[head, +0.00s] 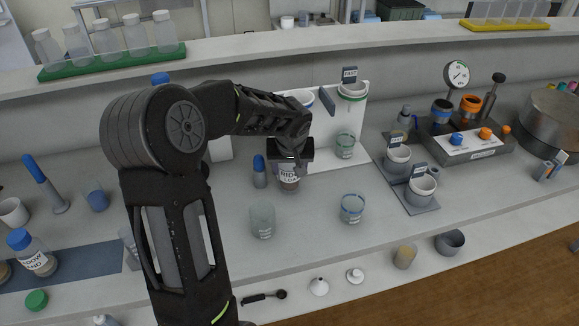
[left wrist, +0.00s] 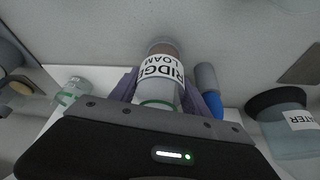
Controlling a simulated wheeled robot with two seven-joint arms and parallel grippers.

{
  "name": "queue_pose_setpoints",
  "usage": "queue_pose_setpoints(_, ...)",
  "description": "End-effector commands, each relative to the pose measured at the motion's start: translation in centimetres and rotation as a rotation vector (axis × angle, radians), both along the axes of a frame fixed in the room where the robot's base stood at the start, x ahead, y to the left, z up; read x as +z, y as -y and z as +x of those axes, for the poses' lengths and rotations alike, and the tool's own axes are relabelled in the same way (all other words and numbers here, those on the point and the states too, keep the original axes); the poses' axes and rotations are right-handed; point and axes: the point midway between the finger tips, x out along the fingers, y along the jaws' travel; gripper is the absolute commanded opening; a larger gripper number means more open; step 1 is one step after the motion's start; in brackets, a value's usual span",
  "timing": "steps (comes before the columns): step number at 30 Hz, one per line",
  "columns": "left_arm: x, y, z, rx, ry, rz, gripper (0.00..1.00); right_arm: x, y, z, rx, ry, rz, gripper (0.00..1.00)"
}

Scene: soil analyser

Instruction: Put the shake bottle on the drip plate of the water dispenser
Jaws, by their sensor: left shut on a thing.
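My left gripper (head: 290,160) is shut on a clear bottle labelled RIDGE LOAM (head: 289,182), with brown soil in its lower end. I take it as the shake bottle. In the left wrist view the bottle (left wrist: 158,75) sits between the two fingers. I cannot tell whether its base touches the bench. A container labelled WATER (left wrist: 288,128), with a dark top, stands to the right in the left wrist view; it looks like part of the water dispenser. In the head view my left arm hides much of that area, and I cannot make out the drip plate. My right gripper is out of view.
A blue-topped tool (head: 259,172) stands just left of the bottle. An empty glass (head: 262,220) and a beaker (head: 352,208) stand nearer the front edge. A white filter stand (head: 318,135) is behind. A bottle labelled POND (head: 35,258) is at the far left.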

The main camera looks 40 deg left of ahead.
Motion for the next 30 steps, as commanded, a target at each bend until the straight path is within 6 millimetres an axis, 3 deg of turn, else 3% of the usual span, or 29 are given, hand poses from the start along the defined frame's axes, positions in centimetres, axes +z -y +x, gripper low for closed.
queue_pose_setpoints(12,-0.55,-0.03,0.03,0.000,0.001,0.001,0.12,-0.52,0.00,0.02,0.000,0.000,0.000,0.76)
queue_pose_setpoints(13,-0.53,-0.03,0.02,0.000,0.001,0.001,0.56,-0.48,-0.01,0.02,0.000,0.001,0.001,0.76)
queue_pose_setpoints(21,-0.41,-0.03,0.01,0.000,0.001,0.001,0.77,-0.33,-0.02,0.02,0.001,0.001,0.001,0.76)
queue_pose_setpoints(30,-0.19,-0.03,0.01,0.000,0.001,0.001,0.77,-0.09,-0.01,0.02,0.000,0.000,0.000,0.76)
